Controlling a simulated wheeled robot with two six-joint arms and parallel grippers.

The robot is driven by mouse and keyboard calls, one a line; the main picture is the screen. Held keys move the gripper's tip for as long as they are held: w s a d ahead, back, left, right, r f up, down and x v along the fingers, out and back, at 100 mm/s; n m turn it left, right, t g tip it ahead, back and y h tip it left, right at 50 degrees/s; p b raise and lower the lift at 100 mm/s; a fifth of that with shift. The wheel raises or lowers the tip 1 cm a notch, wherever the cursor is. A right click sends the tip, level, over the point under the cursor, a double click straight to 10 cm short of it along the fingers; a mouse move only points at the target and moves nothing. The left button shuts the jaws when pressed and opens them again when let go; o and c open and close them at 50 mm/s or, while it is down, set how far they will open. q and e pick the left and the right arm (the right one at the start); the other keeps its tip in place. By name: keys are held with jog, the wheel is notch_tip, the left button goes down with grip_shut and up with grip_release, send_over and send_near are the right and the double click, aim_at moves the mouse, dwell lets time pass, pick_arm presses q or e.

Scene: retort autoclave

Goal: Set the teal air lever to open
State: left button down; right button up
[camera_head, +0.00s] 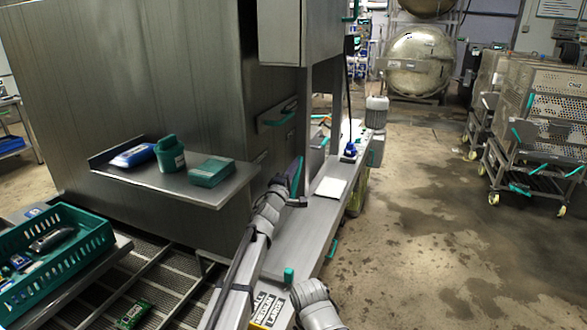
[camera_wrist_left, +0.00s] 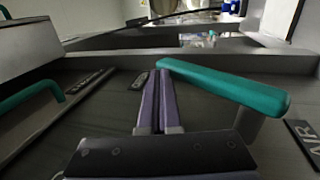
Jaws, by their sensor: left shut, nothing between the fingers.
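The teal air lever (camera_wrist_left: 225,85) shows in the left wrist view as a long rounded handle. It slants from the upper middle down to the right, above a plate lettered "AIR" (camera_wrist_left: 306,140). My left gripper (camera_wrist_left: 158,80) is shut and empty. Its purple fingertips are close to the lever's left end; I cannot tell whether they touch. My right gripper is not in view.
Another teal handle (camera_wrist_left: 28,98) is at the left of the wrist view. In the head view, a steel shelf (camera_head: 222,193) holds a teal jar (camera_head: 169,154), a teal box (camera_head: 211,172) and a blue packet (camera_head: 133,155). A green crate (camera_head: 88,252) is at lower left.

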pick_arm(q)
jog(key=shift+s, duration=0.15)
jog(key=b+v, duration=0.2)
jog(key=v, duration=0.5)
jog(key=shift+s, duration=0.3)
jog(key=shift+f, duration=0.2)
